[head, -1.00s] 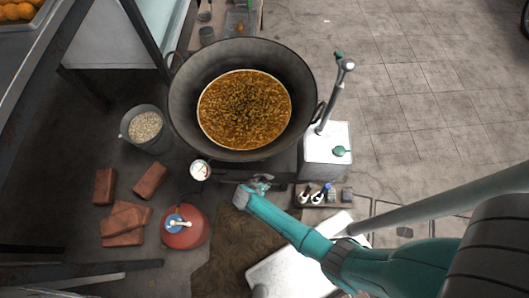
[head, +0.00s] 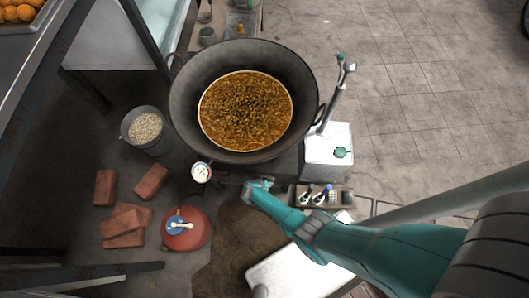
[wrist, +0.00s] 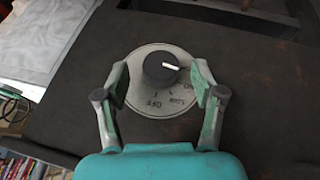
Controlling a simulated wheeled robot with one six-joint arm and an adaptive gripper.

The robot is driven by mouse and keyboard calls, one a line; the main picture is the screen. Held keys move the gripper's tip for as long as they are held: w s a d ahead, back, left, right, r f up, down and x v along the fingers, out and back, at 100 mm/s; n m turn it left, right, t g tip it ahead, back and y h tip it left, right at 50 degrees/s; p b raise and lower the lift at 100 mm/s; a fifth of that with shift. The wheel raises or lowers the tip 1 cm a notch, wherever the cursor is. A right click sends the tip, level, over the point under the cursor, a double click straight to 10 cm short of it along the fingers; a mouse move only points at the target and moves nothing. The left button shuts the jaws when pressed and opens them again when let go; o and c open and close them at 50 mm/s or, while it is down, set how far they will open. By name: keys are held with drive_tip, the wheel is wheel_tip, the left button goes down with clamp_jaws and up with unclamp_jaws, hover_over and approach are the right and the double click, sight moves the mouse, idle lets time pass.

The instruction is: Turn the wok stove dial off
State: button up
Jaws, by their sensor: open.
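The stove dial (wrist: 156,68) is a black round knob on a pale grey disc (wrist: 140,97), on the stove's dark front panel, in the wrist view. Its white mark points right, away from the printed OFF at the disc's lower part; LOW is printed beside OFF. My gripper (wrist: 160,82) is open, with one finger on each side of the disc and the knob between the fingertips. Contact with the knob cannot be made out. In the head view my gripper (head: 258,184) is just in front of the stove below the wok (head: 185,110); the dial is hidden there.
The wok holds brown, grainy contents. A white canister (head: 328,160) and a small bottle tray (head: 321,206) stand right of the stove. A gauge (head: 201,172), a red gas cylinder (head: 186,240) and bricks (head: 151,181) are on the left. Tiled floor is open at right.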

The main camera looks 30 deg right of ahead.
drive_tip(key=shift+w+d+f, duration=0.1)
drive_tip(key=shift+d+f, duration=0.1)
drive_tip(key=shift+f, duration=0.35)
drive_tip(key=shift+c, duration=0.2)
drive_tip(key=shift+d, duration=0.1)
drive_tip(key=c, duration=1.1)
